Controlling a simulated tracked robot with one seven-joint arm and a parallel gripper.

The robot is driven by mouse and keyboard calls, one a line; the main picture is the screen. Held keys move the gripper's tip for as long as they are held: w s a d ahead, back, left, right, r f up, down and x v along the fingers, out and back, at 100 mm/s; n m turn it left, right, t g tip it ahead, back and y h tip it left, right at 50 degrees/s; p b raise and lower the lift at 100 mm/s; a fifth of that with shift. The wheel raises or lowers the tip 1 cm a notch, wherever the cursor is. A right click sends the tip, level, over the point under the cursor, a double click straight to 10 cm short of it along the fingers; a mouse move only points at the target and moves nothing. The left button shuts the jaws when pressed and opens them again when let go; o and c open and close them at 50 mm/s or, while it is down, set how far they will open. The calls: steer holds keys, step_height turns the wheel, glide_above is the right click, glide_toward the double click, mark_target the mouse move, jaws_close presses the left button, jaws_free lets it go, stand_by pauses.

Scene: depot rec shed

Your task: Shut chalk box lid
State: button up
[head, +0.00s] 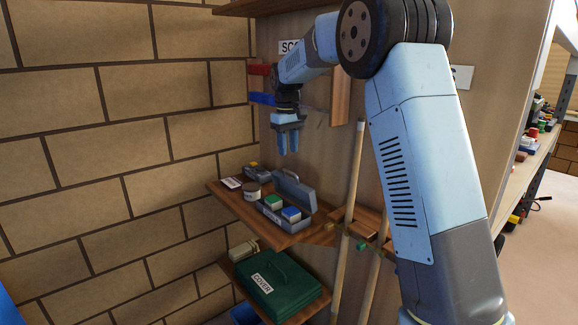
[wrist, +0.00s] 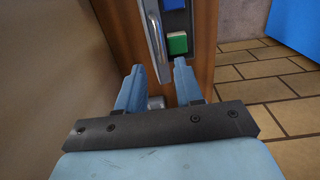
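The chalk box (head: 271,216) is a grey-blue box on the upper wall shelf, with its lid (head: 294,189) standing raised at the back. A green block (head: 273,202) and a blue block (head: 291,214) show inside it. In the wrist view the raised lid (wrist: 154,35) is seen nearly edge-on, beside the green block (wrist: 177,42) and the blue block (wrist: 173,4). My gripper (head: 288,152) hangs above the shelf, fingers down, apart from the box.
A small round tin (head: 252,190), a white card (head: 231,183) and a dark grey item (head: 257,171) stand left of the box on the shelf (head: 233,204). Wooden poles (head: 348,220) stand to the right. A green case (head: 282,284) lies on the shelf below. A brick wall bounds the left.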

step_height(320, 180, down, 7)
steer(key=shift+r, duration=0.15)
stand_by(0.4)
jaws_close()
stand_by(1.2)
